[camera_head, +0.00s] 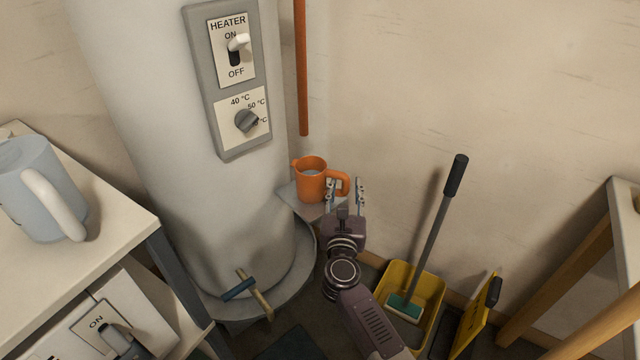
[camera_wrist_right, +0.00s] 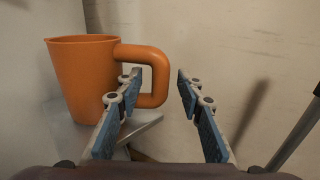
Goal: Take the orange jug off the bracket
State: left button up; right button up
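The orange jug (camera_head: 310,183) stands upright on the small grey bracket (camera_head: 291,196) beside the white heater tank, with its handle to the right and some liquid inside. My right gripper (camera_head: 346,188) is open at the handle side of the jug. In the right wrist view the jug (camera_wrist_right: 85,75) is at the left, and its handle (camera_wrist_right: 158,75) reaches toward the gap between the open fingers (camera_wrist_right: 158,85). The left finger overlaps the handle in that view; I cannot tell whether they touch. The bracket (camera_wrist_right: 145,122) shows below. My left gripper is not in view.
The heater tank (camera_head: 150,120) with its switch panel (camera_head: 228,85) rises left of the bracket. An orange pipe (camera_head: 301,70) hangs above. A blue-grey kettle (camera_head: 35,185) stands on the left table.

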jog(key=shift+c, duration=0.2)
grip_shut()
jog(key=shift+w+r, duration=0.1)
